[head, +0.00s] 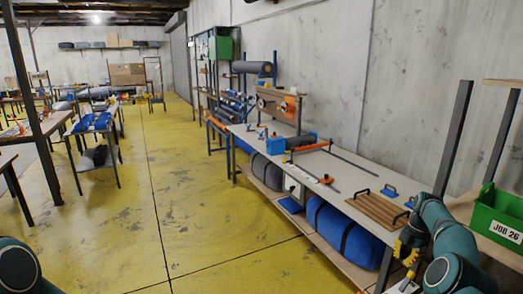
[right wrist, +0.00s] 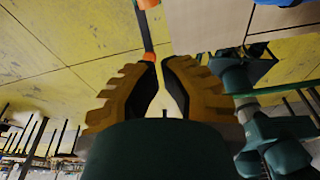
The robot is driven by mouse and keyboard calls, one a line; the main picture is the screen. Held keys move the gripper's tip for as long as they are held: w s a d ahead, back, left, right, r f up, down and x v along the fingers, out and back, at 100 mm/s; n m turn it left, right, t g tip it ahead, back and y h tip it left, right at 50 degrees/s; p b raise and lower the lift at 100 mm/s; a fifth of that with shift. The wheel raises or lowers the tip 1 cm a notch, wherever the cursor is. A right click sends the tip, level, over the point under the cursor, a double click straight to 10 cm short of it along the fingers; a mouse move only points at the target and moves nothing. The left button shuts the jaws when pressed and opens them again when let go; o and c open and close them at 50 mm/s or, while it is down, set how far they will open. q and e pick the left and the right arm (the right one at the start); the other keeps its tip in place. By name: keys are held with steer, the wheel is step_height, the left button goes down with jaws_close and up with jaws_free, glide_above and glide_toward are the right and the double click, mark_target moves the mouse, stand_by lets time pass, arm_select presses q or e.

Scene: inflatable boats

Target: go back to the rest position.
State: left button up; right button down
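I see nothing held in that gap. My right arm comes in at the lower right. At the lower left only a rounded part of my left arm shows; my left gripper is not in view.
A slatted wooden board (head: 376,208), blue handled blocks (head: 389,191) and a green bin (head: 499,215) are near the right arm. A blue roll (head: 343,236) lies on the lower shelf. The yellow floor (head: 195,195) left of the bench is clear.

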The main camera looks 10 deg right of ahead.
steer(key=w+a+f+m, duration=0.25)
steer(key=a+f, duration=0.25)
steer(key=a, duration=0.3)
steer(key=w+a+f+m, duration=0.2)
steer(key=w+a+f, duration=0.15)
steer(key=a, duration=0.35)
steer(key=s+a+f+m+t+y, duration=0.1)
steer(key=s+a+f+m, duration=0.25)
steer(key=a, duration=0.55)
steer(key=s+a+f+m+t, duration=0.1)
steer(key=s+a+f+m, duration=0.2)
steer(key=a, duration=0.5)
steer(key=s+a+f+m, duration=0.1)
steer(key=s+a+m, duration=0.55)
steer(key=s, duration=0.45)
steer(key=s+a+m, duration=0.5)
steer(key=s+a, duration=0.3)
steer(key=s, duration=0.3)
arm_select(q)
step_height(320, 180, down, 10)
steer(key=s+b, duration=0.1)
steer(key=b, duration=0.9)
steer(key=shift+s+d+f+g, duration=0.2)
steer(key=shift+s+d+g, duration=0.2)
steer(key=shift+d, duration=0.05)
arm_select(e)
step_height(320, 180, down, 10)
steer(key=s, duration=0.2)
steer(key=shift+a+n, duration=0.35)
steer(key=shift+a, duration=0.05)
